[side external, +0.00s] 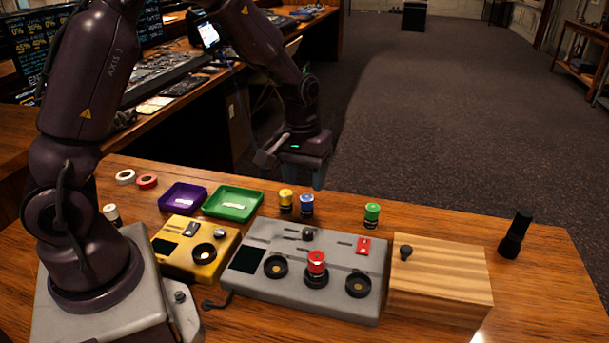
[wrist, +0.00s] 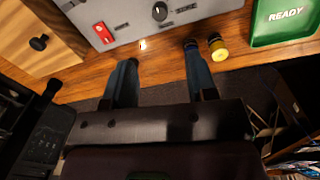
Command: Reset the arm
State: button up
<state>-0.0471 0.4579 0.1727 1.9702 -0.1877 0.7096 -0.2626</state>
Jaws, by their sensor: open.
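My gripper (side external: 319,178) hangs from my arm above the far edge of the wooden desk, behind the yellow and blue capped pieces. In the wrist view my gripper (wrist: 158,56) has its two fingers well apart, with bare wood showing between their tips and nothing held. The blue-capped piece (side external: 306,205) stands on the desk below and in front of the gripper. In the wrist view it is mostly hidden by the right fingertip. The yellow-capped piece (side external: 285,202) stands beside it and also shows in the wrist view (wrist: 217,47), just right of that fingertip.
A grey console (side external: 250,240) with a red-capped piece (side external: 317,262) sits mid-desk, between a yellow box (side external: 190,263) and a wooden box (side external: 440,280). Green (side external: 233,204) and purple (side external: 183,197) trays, a green-capped piece (side external: 372,214) and a black object (side external: 515,235) stand around them.

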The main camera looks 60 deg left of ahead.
jog(key=s+d+r+m+t, duration=0.2)
jog(key=s+d+r+m, duration=0.1)
jog(key=s+r, duration=0.5)
jog(key=s+d+r+m+t, duration=0.3)
jog(key=s+r+m, duration=0.1)
jog(key=s+r, duration=0.5)
jog(key=shift+s+d+r, duration=0.2)
jog(key=shift+s+r, duration=0.1)
jog(key=shift+r, duration=0.3)
